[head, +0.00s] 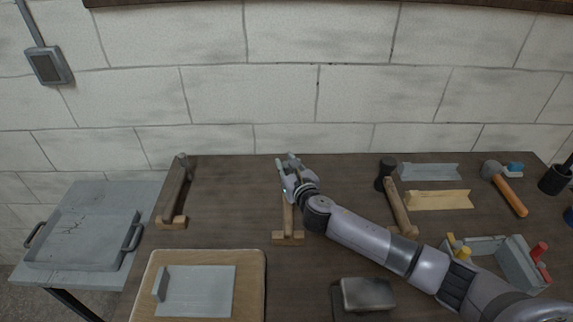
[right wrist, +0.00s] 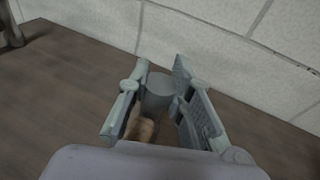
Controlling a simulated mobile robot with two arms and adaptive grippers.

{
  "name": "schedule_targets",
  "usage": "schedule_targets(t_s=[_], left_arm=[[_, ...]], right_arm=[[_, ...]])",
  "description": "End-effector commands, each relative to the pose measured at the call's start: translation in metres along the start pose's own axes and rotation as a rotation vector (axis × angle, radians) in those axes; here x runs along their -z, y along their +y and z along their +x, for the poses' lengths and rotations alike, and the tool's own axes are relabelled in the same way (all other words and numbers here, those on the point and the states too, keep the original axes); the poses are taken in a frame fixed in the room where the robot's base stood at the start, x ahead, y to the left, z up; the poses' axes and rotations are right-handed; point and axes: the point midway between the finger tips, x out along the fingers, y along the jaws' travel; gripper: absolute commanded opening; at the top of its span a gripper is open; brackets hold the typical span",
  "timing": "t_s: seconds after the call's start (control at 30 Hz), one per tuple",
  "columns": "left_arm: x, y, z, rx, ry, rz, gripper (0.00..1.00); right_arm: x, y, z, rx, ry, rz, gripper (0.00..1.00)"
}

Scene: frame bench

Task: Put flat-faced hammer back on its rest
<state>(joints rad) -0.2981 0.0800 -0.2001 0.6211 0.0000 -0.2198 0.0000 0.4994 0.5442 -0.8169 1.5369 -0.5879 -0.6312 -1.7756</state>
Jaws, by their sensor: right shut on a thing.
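My right gripper (head: 290,158) is over the middle of the bench, its fingers closed around a grey cylindrical hammer head with a flat end (right wrist: 160,90). A piece of light wood (right wrist: 141,128) shows below the head in the right wrist view. In the head view, a wooden rest (head: 288,238) stands directly in front of the gripper, with a narrow wooden part running from it up under the gripper. The gripper hides most of the held hammer, and I cannot tell whether it touches the rest. My left gripper is not in view.
A dark hammer on a wooden rest (head: 172,221) stands left. A black-headed mallet (head: 386,174) and an orange-handled hammer (head: 510,195) are right. Metal and wooden angle pieces (head: 438,200), a toolbox (head: 515,262) and a board (head: 250,290) surround clear bench (head: 235,200).

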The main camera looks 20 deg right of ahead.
Motion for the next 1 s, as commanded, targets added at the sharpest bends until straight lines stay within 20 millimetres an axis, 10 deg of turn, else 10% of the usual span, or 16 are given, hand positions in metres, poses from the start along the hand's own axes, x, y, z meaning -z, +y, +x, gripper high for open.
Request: schedule_targets(t_s=[0.03,0.07,0.37,0.73,1.0], left_arm=[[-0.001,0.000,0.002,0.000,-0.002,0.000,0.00],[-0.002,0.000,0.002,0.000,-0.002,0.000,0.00],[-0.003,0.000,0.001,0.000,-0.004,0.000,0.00],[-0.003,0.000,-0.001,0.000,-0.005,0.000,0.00],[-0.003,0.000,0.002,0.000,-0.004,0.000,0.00]], right_arm=[[0.001,0.000,0.001,0.000,-0.002,0.000,0.00],[0.003,0.000,0.001,0.000,0.000,-0.001,0.20],[0.002,0.000,0.000,0.000,0.000,0.000,0.40],[-0.001,0.000,-0.002,0.000,0.001,0.000,0.40],[0.001,0.000,-0.038,-0.002,0.001,-0.001,0.40]])
